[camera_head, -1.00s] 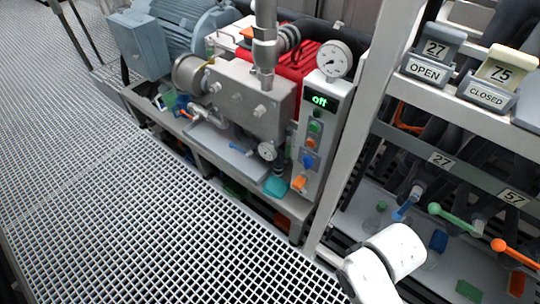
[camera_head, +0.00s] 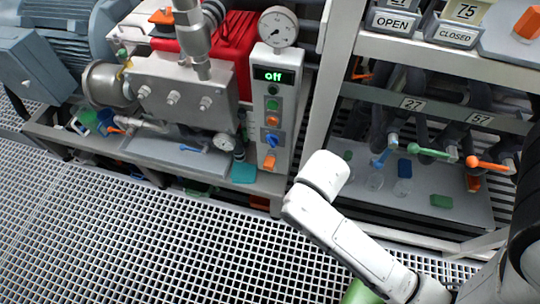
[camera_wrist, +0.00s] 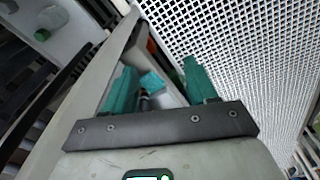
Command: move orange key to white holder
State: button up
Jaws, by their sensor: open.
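An orange key (camera_head: 269,162) sits low on the white control panel (camera_head: 285,125), below a blue knob, in the head view. Another orange block (camera_head: 527,23) stands on a pale holder (camera_head: 498,38) at the top right, cut by the frame edge. I cannot tell for certain which part is the white holder. My gripper (camera_wrist: 160,82) shows in the wrist view with its two teal fingers apart. A small teal piece shows between the fingers; I cannot tell its distance, but nothing looks gripped. The fingers are not clearly visible in the head view.
A rack with blue, green and orange valve levers (camera_head: 430,153) stands right of the panel, with loose blocks on its tray (camera_head: 400,204). A motor and pump (camera_head: 180,90) stand left on a bench. My white arm crosses the lower middle. The grating floor (camera_head: 170,250) is clear at lower left.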

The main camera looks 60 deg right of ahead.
jog(key=shift+o, duration=0.6)
jog(key=w+d+f+h+b, duration=0.1)
jog(key=d+f+h+b, duration=0.1)
jog(key=f+b, duration=0.3)
jog(key=w+d+f+m+h+b, duration=0.1)
jog(key=w+d+f+b, duration=0.1)
jog(key=f, duration=0.4)
jog(key=d+b, duration=0.1)
jog(key=b, duration=0.1)
jog(key=shift+w+f+h+b, duration=0.15)
jog(key=shift+f+h+b, duration=0.2)
jog(key=shift+h, duration=0.05)
jog(key=n+t+h+b, duration=0.5)
jog(key=h+b, duration=0.8)
jog(key=b, duration=0.2)
send_near(268, 169)
jog(key=x, duration=0.3)
jog(key=shift+d+r, duration=0.1)
jog(key=shift+r, duration=0.1)
jog(key=shift+w, duration=0.1)
jog(key=shift+b+x, duration=0.85)
jog(key=shift+x, duration=3.65)
jog(key=shift+f+b, duration=0.1)
jog(key=shift+b, duration=0.2)
